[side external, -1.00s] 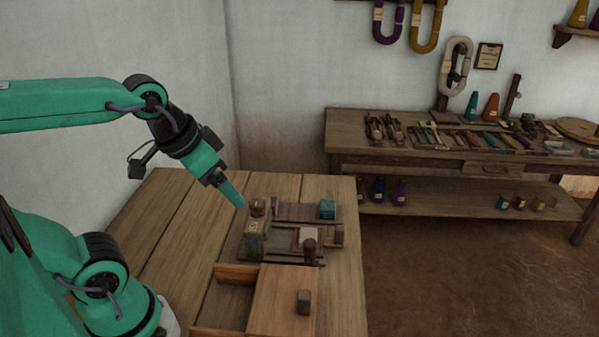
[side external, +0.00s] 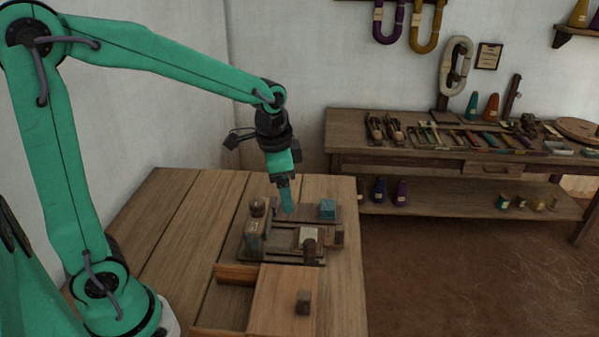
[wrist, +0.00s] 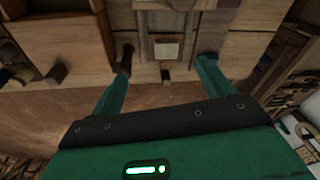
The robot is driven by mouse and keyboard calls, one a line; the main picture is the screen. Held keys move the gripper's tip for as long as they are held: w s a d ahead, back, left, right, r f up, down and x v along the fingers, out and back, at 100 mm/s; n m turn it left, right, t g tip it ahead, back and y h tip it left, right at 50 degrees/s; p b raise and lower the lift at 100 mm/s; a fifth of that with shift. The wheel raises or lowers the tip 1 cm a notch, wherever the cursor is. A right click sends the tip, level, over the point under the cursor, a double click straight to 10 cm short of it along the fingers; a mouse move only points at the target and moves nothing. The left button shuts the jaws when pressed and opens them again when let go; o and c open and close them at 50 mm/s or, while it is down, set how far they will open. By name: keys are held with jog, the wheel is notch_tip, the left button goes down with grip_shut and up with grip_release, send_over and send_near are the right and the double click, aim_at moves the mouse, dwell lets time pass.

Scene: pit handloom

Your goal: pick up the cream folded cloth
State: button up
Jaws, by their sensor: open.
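The cream folded cloth (side external: 309,234) looks like a small pale square lying on the low wooden loom frame (side external: 285,258) on the table. In the wrist view the cloth (wrist: 167,50) shows ahead of the space between my fingers. My gripper (side external: 287,210) points down above the back part of the frame, up and to the left of the cloth, and is apart from it. In the wrist view my gripper (wrist: 164,68) has its two green fingers spread wide with nothing between them.
A dark peg (side external: 309,251) stands just in front of the cloth. A teal block (side external: 327,209) sits behind it, and a wooden post (side external: 256,230) stands to the left. An open drawer box (side external: 236,298) lies at the front. The table's left side is clear.

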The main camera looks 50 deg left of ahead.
aim_at(304, 235)
jog(key=w+f+m, duration=0.1)
jog(key=f, duration=0.1)
jog(key=w+f+m+g, duration=0.1)
jog(key=w+f, duration=0.1)
jog(key=f, duration=0.1)
jog(key=w+f, duration=0.2)
jog(key=f, duration=0.1)
jog(key=shift+w+d+m+g, duration=0.1)
jog(key=shift+w+m+g, duration=0.05)
jog(key=shift+m+g, duration=0.25)
jog(key=shift+f, duration=1.3)
jog(key=shift+f, duration=0.1)
jog(key=shift+f, duration=2.5)
jog(key=shift+c, duration=0.2)
jog(key=c, duration=1.1)
jog(key=shift+r, duration=0.15)
